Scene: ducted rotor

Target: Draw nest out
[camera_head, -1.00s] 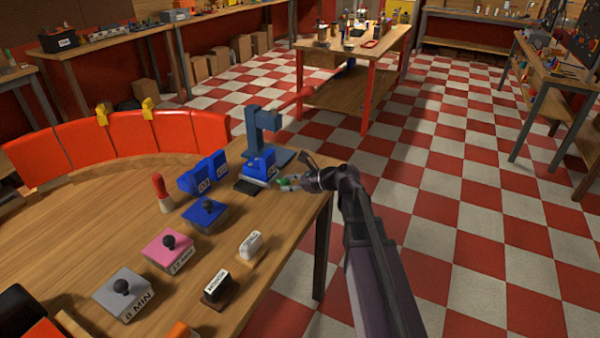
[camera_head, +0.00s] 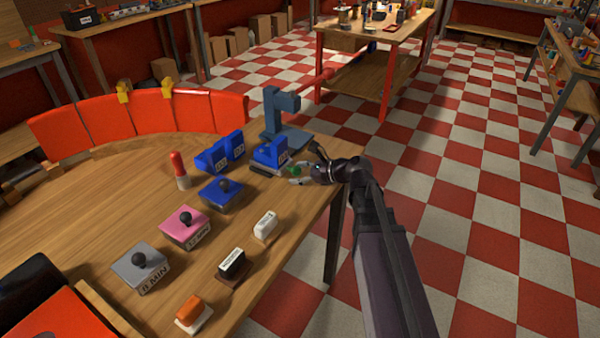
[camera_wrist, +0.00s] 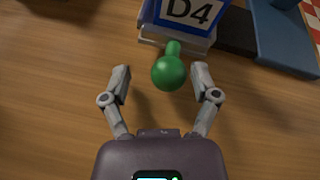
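A blue block (camera_head: 267,154) with a white label sits at the foot of a blue post-and-arm fixture (camera_head: 275,112) on the table. In the wrist view the block (camera_wrist: 150,12) reads "D4" and rests on a pale plate (camera_wrist: 190,43). A green ball knob (camera_wrist: 169,73) on a short green stem sticks out from the plate towards me. The knob also shows in the head view (camera_head: 296,170). My gripper (camera_wrist: 161,78) is open, with one finger on each side of the knob and a gap on both sides. In the head view my gripper (camera_head: 301,174) is near the table's right edge.
Blue labelled blocks (camera_head: 219,152), a red-topped peg (camera_head: 179,170) and blue, pink (camera_head: 185,226) and grey (camera_head: 140,265) knobbed blocks stand to the left. White (camera_head: 265,226), black and orange stamp-like pieces lie nearer. Checkered floor (camera_head: 480,220) is free to the right.

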